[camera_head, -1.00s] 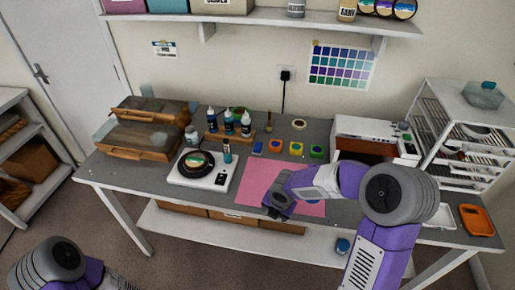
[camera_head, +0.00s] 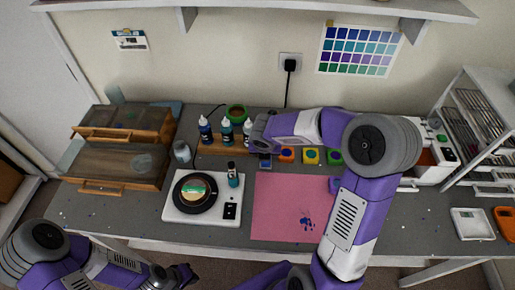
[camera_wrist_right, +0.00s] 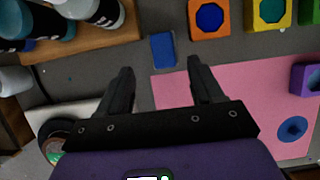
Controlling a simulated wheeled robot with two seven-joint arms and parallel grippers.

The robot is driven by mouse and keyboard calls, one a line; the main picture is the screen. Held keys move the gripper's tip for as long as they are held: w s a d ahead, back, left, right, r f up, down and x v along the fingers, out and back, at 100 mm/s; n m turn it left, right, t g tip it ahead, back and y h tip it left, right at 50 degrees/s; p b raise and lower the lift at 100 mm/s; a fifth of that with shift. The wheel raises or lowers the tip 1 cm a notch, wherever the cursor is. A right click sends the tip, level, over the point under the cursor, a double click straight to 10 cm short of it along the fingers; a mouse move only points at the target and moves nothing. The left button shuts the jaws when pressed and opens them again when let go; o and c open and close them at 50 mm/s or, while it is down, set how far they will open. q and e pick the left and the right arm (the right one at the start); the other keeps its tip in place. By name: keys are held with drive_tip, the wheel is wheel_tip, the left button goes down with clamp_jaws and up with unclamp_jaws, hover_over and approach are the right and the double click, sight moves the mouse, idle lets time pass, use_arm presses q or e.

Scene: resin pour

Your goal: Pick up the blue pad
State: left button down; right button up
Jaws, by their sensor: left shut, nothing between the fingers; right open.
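The blue pad (camera_head: 265,161) is a small blue block lying on the grey table at the left of a row of coloured pads. It also shows in the right wrist view (camera_wrist_right: 163,50), just ahead of and between the fingertips. My right gripper (camera_wrist_right: 160,66) is open and empty, with one finger on each side of the pad's line, not around it. In the head view my right gripper hides behind its own wrist, close to the pad. My left gripper (camera_head: 188,273) is shut and empty at the bottom, in front of the table.
Orange (camera_head: 287,155), yellow (camera_head: 311,156) and green (camera_head: 334,157) pads stand right of the blue pad. Bottles on a wooden rack (camera_head: 210,149) stand left. A pink mat (camera_head: 275,210) with blue splatter and a white scale (camera_head: 180,212) with a black disc lie nearer.

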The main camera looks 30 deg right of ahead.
drive_tip(key=shift+s+d+f, duration=0.15)
drive_tip(key=shift+f, duration=0.4)
drive_tip(key=shift+d+f+b, duration=0.1)
drive_tip(key=shift+f+b, duration=0.2)
drive_tip(key=shift+f, duration=0.1)
drive_tip(key=b+x, duration=0.1)
drive_tip(key=x, duration=0.4)
drive_tip(key=shift+d+r, duration=0.1)
use_arm(q)
drive_tip(key=shift+s+f, duration=0.2)
drive_tip(key=shift+f, duration=0.3)
drive_tip(key=shift+s+f, duration=0.2)
drive_tip(key=shift+f, duration=0.3)
use_arm(e)
drive_tip(key=shift+w, duration=0.25)
drive_tip(key=shift+c, duration=0.5)
